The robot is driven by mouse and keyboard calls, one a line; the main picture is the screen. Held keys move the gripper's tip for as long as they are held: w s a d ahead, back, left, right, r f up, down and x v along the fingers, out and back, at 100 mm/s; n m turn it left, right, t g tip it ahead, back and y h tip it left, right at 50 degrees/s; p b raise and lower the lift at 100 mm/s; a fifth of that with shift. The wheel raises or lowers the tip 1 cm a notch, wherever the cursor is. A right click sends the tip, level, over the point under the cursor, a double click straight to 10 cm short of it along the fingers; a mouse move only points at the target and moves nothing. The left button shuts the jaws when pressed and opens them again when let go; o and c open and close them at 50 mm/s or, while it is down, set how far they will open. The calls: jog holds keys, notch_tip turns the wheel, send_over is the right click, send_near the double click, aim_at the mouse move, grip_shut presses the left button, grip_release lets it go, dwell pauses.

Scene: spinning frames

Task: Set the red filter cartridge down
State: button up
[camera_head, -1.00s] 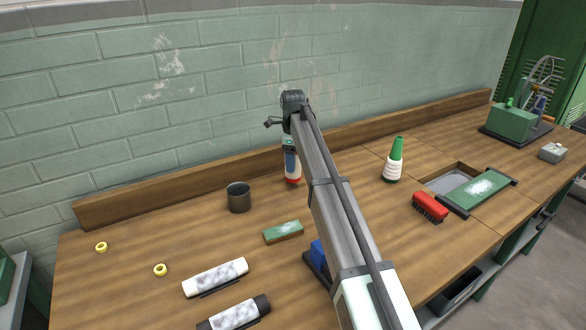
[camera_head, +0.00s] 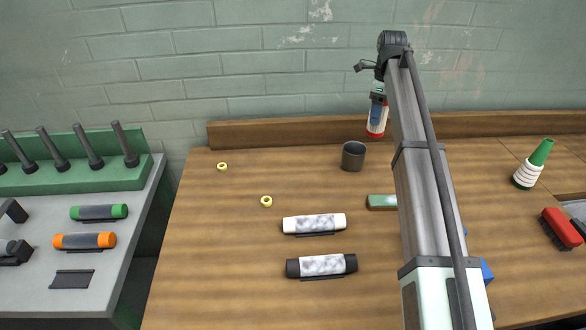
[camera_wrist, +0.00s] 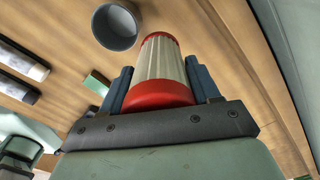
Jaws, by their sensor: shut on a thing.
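The red filter cartridge (camera_head: 377,128) has a pale pleated body and red end caps. It stands roughly upright in my gripper near the back of the wooden bench. In the wrist view the cartridge (camera_wrist: 158,95) sits between the two blue fingers, and my gripper (camera_wrist: 158,75) is shut on it. I cannot tell if its lower end touches the bench. In the head view a white cartridge (camera_head: 314,223) and a black cartridge (camera_head: 321,265) lie on the bench. A green cartridge (camera_head: 98,212) and an orange cartridge (camera_head: 84,240) lie on the grey stand at left, beside an empty dark cradle (camera_head: 73,279).
A dark cup (camera_head: 353,156) stands left of the held cartridge. A green rack (camera_head: 80,172) has several upright pegs. The bench's left part is mostly clear.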

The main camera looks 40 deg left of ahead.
jog(key=s+a+n, duration=0.3)
jog(key=s+a, duration=1.4)
jog(key=s, duration=0.2)
jog(key=shift+s+d+f, duration=0.1)
jog(key=shift+s+f, duration=0.25)
jog(key=shift+f, duration=1.3)
jog(key=shift+s+f, duration=0.4)
jog(key=shift+f, duration=1.25)
jog(key=shift+s+d+f, duration=0.1)
jog(key=shift+s+f, duration=0.25)
jog(key=shift+f, duration=1.3)
jog(key=shift+f, duration=0.15)
jog(key=o, duration=1.2)
jog(key=shift+c, duration=0.2)
notch_tip(320, 180, up, 12)
jog(key=shift+r, duration=0.2)
